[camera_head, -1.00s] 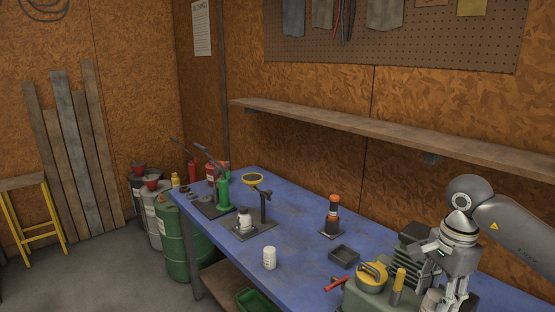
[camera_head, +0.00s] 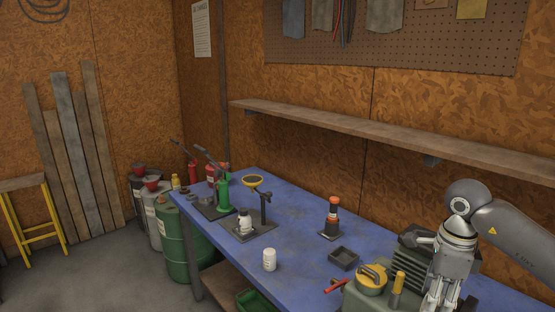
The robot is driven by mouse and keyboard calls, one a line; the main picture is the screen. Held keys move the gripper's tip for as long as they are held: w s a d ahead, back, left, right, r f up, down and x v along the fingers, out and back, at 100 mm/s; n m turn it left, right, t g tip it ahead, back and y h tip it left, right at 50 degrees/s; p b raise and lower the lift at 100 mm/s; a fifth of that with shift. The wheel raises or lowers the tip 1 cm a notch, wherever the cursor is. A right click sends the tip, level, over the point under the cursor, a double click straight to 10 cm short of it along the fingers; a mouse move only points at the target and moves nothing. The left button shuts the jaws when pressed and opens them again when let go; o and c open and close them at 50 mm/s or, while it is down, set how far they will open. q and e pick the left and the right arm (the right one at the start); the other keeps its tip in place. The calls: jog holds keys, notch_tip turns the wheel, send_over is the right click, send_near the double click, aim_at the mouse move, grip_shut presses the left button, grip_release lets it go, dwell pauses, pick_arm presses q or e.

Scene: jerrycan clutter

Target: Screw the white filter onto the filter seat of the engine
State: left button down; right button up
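A small white ribbed cylinder (camera_head: 269,259), which looks like the white filter, stands upright on the blue bench near its front edge. A grey-green engine (camera_head: 415,262) with cooling fins, a yellow round cap (camera_head: 372,277) and a yellow-topped post (camera_head: 398,283) is at the lower right. My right gripper (camera_head: 440,303) points down in front of the engine's right part, well away from the white cylinder. Its fingertips are at the bottom picture edge, and whether they hold anything is unclear. I cannot make out the filter seat. My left gripper is not in view.
On the blue bench (camera_head: 300,216) are a dark tray (camera_head: 343,258), an orange-and-black post (camera_head: 333,218), a stand with a white bottle (camera_head: 244,221) and a green jack (camera_head: 224,196). A red-handled tool (camera_head: 337,286) lies beside the engine. A wooden shelf (camera_head: 365,130) runs above.

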jog(key=shift+m, duration=0.5)
jog(key=m, duration=0.5)
jog(key=shift+p, duration=0.3)
jog(key=shift+m, duration=0.9)
jog(key=o, duration=0.6)
jog(key=shift+o, duration=0.2)
